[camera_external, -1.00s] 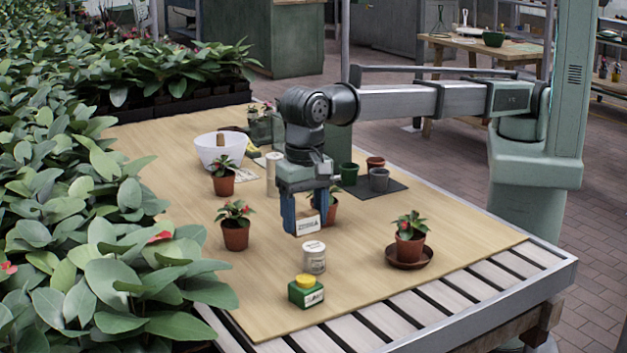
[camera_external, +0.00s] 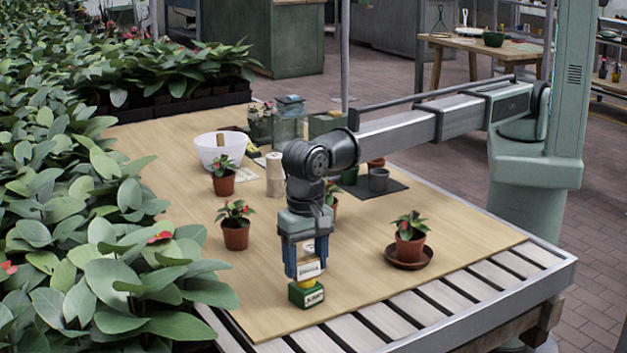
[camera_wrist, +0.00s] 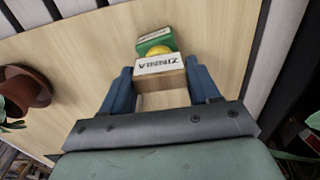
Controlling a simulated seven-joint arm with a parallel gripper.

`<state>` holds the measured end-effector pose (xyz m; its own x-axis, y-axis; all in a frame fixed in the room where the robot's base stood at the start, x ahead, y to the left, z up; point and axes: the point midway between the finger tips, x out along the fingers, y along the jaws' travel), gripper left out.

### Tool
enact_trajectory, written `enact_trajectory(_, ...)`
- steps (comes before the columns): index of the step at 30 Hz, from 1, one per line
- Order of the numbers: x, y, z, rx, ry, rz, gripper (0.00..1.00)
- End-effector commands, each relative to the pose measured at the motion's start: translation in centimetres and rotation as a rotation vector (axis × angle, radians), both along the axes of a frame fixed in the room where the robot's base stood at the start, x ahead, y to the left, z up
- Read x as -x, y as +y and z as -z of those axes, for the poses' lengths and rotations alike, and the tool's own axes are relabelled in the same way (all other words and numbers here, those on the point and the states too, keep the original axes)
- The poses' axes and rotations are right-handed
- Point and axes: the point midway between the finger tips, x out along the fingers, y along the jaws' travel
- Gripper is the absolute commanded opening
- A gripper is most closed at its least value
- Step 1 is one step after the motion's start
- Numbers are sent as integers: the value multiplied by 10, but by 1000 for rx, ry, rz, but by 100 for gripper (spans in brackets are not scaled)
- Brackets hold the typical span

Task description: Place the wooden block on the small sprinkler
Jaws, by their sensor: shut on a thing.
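The wooden block, which has a white label reading ZINNIA (camera_wrist: 160,66), is between the fingers of my gripper (camera_external: 304,268). My gripper is shut on it; the wrist view shows a blue finger on each side. The small green container with a yellow top (camera_external: 306,294), the likely small sprinkler, stands on the table below. The block is right above its yellow top, and I cannot tell whether they touch. In the wrist view the green container (camera_wrist: 154,43) shows just beyond the block, its yellow top partly hidden by the block.
A potted plant on a brown saucer (camera_external: 408,262) stands to the right. Another potted plant (camera_external: 236,236) stands to the left, and one more is partly behind my arm. A white bowl (camera_external: 220,152) is farther back. The front table edge has slats (camera_external: 400,315).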

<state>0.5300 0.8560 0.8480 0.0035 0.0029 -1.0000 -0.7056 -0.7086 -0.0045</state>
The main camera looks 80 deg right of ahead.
Motion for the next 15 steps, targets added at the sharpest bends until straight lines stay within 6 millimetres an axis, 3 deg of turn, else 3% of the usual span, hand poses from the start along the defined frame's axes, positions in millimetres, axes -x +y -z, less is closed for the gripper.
enact_trajectory(7,0,0,3,0,0,0,32)
enact_trajectory(8,0,0,3,0,0,0,64)
enact_trajectory(15,0,0,2,0,0,0,86)
